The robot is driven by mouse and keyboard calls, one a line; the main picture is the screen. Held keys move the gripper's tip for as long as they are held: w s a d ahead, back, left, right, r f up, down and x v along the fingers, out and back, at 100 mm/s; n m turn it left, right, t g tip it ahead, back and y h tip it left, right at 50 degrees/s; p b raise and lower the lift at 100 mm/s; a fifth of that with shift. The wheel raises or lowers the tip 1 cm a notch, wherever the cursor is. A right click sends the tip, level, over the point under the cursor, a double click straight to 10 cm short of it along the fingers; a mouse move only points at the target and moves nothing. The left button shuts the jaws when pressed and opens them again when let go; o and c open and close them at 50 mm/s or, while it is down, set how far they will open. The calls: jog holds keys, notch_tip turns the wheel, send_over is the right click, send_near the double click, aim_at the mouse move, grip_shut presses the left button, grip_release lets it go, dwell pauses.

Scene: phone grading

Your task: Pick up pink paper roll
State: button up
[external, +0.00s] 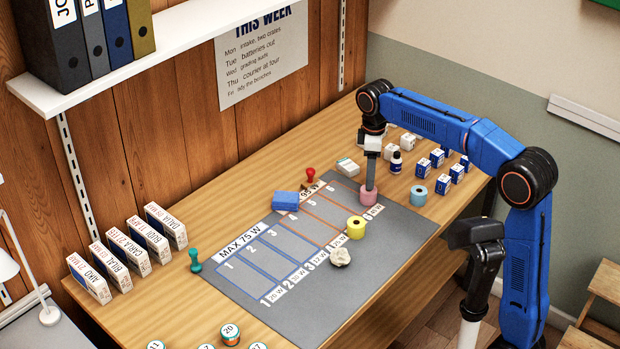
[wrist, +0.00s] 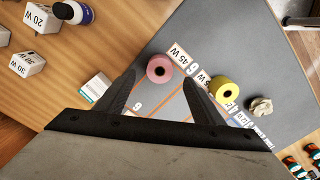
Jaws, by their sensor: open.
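The pink paper roll (external: 369,196) stands upright on the grey mat near its far right end. In the wrist view the pink roll (wrist: 160,68) lies ahead of and between the two fingers, with its hole facing up. My gripper (external: 370,184) points down right at the roll in the external view and hides part of it. In the wrist view my gripper (wrist: 158,80) is open, with its fingers spread to either side below the roll. I cannot tell whether the fingers touch it.
A yellow roll (external: 356,228) stands close to the pink one, with a crumpled white ball (external: 340,257) beyond. A light blue roll (external: 418,195) stands to the right. Several blue and white cubes (external: 437,158) and a dark bottle (external: 396,162) are behind. The mat (external: 330,310) is clear in front.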

aim_at(368, 195)
jog(key=shift+f, duration=3.8)
jog(key=shift+a, duration=0.1)
jog(key=c, duration=1.2)
